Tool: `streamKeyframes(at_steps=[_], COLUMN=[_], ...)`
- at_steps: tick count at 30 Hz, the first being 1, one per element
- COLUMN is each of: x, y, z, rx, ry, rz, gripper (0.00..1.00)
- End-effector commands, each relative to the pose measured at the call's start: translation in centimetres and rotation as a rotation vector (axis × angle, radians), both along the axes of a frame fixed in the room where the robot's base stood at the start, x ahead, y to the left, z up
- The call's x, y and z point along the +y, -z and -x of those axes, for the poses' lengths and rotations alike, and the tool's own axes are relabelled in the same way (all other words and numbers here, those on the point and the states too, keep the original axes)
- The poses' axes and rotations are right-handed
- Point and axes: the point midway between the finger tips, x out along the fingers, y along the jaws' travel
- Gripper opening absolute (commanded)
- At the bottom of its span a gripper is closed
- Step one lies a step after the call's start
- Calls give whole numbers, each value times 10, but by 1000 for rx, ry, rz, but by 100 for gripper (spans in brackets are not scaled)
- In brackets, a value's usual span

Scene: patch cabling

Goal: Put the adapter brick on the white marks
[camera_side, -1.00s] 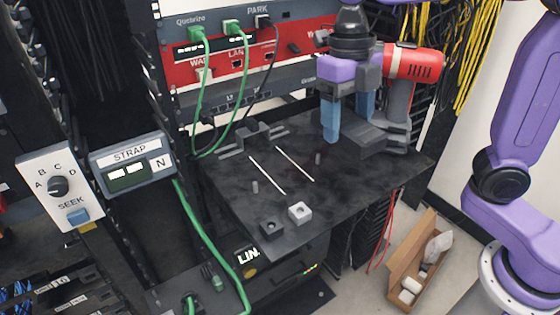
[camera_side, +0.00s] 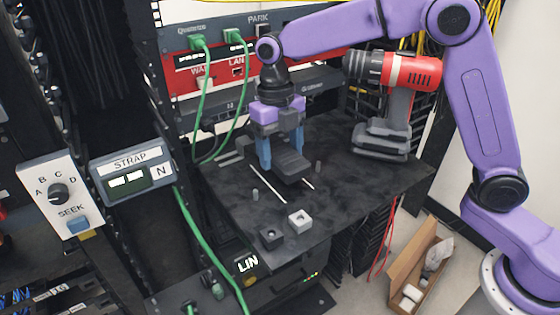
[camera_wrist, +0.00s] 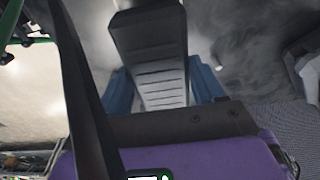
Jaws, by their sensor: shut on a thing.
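The adapter brick, a dark grey ribbed block (camera_side: 292,166), is between the blue fingers of my gripper (camera_side: 281,150). In the wrist view the brick (camera_wrist: 155,62) also shows between the fingers (camera_wrist: 160,88). The white marks are two thin parallel lines on the black shelf. The left mark (camera_side: 267,183) is mostly clear. The right mark (camera_side: 308,184) shows only its near end; the brick and gripper hide the rest. The brick is over or just above the area of the right mark. I cannot tell if it touches the shelf.
A red and black drill (camera_side: 395,75) stands at the shelf's right. Two short grey pegs (camera_side: 255,195) stand near the marks. A white block (camera_side: 300,221) and a black block (camera_side: 270,237) sit at the front edge. Green cables (camera_side: 206,115) hang behind on the left.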

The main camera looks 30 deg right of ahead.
Motion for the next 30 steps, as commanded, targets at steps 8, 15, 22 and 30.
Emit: streamKeyframes(at_steps=[8,15,22,30], x=[1,1,1,1], y=[31,32,35,35], z=[-1,-1,-1,-1], rx=[0,-1,0,0], ry=[0,0,0,0], rz=[0,-1,0,0], gripper=[26,26,87,93])
